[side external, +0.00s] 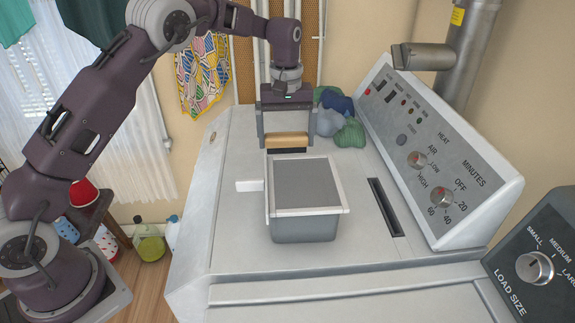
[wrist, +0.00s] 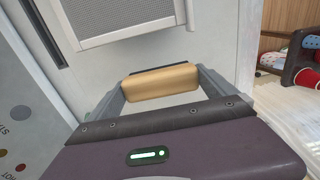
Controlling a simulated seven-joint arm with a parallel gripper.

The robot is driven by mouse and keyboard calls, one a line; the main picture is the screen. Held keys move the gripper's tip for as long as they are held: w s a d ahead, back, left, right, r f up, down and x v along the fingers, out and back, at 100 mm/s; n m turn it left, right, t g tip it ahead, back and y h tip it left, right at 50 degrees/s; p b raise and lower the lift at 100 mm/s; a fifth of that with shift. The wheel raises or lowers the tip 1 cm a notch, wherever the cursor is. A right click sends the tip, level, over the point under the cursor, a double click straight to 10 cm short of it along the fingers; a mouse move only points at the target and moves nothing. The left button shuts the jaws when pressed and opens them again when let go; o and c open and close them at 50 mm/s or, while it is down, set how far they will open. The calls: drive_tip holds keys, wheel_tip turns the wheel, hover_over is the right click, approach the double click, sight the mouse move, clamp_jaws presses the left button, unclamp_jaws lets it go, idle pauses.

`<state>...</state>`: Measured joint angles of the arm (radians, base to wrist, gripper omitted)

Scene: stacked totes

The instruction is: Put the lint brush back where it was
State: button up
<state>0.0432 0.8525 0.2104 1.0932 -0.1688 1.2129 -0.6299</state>
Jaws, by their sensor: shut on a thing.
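The lint brush (side external: 287,141) has a tan wooden back and a dark pad underneath. My gripper (side external: 288,135) is shut on it, one finger at each end, with the pad facing down. In the side view it is just behind the far rim of the grey tote (side external: 304,229); I cannot tell whether the pad touches the machine top. The wrist view shows the brush's wooden back (wrist: 160,82) between the fingers (wrist: 163,92), with a thin dark strip of pad behind it. The tote has a white rim and a flat grey top surface.
A white block (side external: 249,185) sits left of the tote. Blue, grey and green bundles (side external: 340,124) lie right of my gripper. A sloped control panel (side external: 430,165) and a dark slot (side external: 385,207) are on the right.

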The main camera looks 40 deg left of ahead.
wheel_tip(320, 180, down, 6)
drive_tip(key=shift+f, duration=0.25)
drive_tip(key=o, duration=0.9)
drive_tip(key=shift+f, duration=0.15)
drive_tip(key=shift+o, duration=0.2)
